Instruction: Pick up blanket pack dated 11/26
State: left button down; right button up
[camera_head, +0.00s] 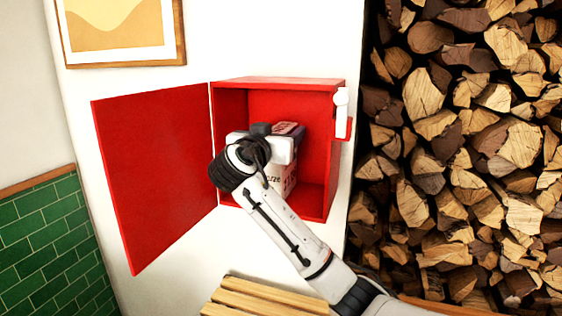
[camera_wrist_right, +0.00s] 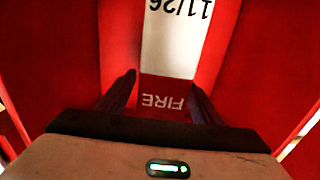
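The blanket pack (camera_head: 289,178) stands inside the open red wall cabinet (camera_head: 322,204). It is white with a darker top, and my right gripper and wrist partly hide it. In the right wrist view the pack (camera_wrist_right: 172,45) shows a white face with "11/26" upside down and a red band reading "FIRE". My right gripper (camera_head: 272,143) is in front of the pack at the cabinet opening. In the wrist view its dark fingers (camera_wrist_right: 163,90) are apart, one on each side of the pack's red band. I cannot see clear contact. My left gripper is out of view.
The red cabinet door (camera_head: 155,175) is swung wide open to the left. Stacked firewood (camera_head: 460,150) fills the right side. A slatted wooden bench (camera_head: 262,299) is below. A framed picture (camera_head: 122,32) hangs at upper left.

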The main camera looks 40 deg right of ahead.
grip_shut()
jog(key=shift+r, duration=0.15)
